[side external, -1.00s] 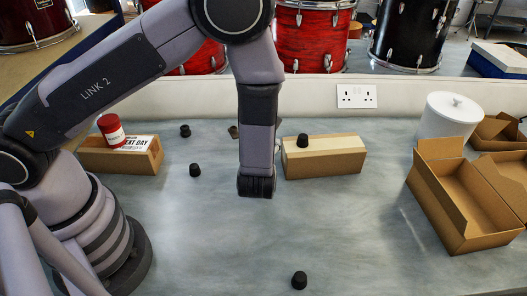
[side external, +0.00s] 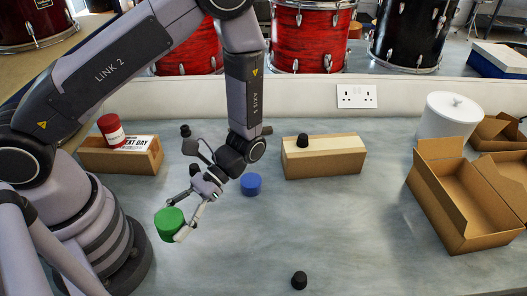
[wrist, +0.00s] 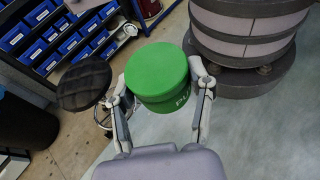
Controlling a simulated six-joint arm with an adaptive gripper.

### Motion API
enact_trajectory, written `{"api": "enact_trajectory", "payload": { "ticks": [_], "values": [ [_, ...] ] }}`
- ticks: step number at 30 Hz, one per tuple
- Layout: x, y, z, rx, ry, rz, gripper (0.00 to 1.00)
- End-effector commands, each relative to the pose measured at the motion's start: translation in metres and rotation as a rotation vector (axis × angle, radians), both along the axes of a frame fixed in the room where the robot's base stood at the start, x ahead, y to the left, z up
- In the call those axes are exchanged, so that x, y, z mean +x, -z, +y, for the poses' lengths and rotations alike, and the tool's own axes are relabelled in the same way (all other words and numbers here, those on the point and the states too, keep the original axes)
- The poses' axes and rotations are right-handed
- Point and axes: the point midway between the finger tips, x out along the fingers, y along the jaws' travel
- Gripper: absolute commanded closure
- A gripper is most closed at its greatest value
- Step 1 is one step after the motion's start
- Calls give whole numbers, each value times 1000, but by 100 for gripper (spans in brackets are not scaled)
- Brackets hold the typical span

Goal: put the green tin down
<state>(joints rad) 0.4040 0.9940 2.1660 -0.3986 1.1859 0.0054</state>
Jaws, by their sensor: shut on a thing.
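The green tin (side external: 169,224) is a short round cylinder at lower left in the side external view. My gripper (side external: 178,222) is shut on it and holds it tilted, near my base and apparently above the bench. In the wrist view the green tin (wrist: 158,72) sits between the two fingers of my gripper (wrist: 160,88), with part of some pale lettering showing on its side. The gap between the tin and the bench (side external: 330,225) cannot be judged exactly.
A blue tin (side external: 251,184) stands right of my gripper. A red tin (side external: 111,129) is on a labelled carton (side external: 140,157). A black knob (side external: 302,141) sits on another carton (side external: 325,160); another knob (side external: 299,280) is at the front. An open box (side external: 465,205) and white canister (side external: 449,117) are right.

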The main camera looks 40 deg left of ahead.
Motion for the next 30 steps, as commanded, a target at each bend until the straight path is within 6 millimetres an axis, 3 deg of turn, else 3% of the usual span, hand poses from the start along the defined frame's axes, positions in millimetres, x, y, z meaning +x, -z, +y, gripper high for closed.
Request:
{"api": "enact_trajectory", "payload": {
  "ticks": [5, 9, 15, 23, 30],
  "values": [
    [24, 1, -59, 3, -432, -8, 85],
    [61, 2, -96, 7, -758, -14, 85],
    [115, 3, -120, 11, -1104, -21, 85],
    [150, 8, -132, 12, -1263, -24, 85],
    [192, 34, -172, 10, -1263, -25, 85]
  ]
}}
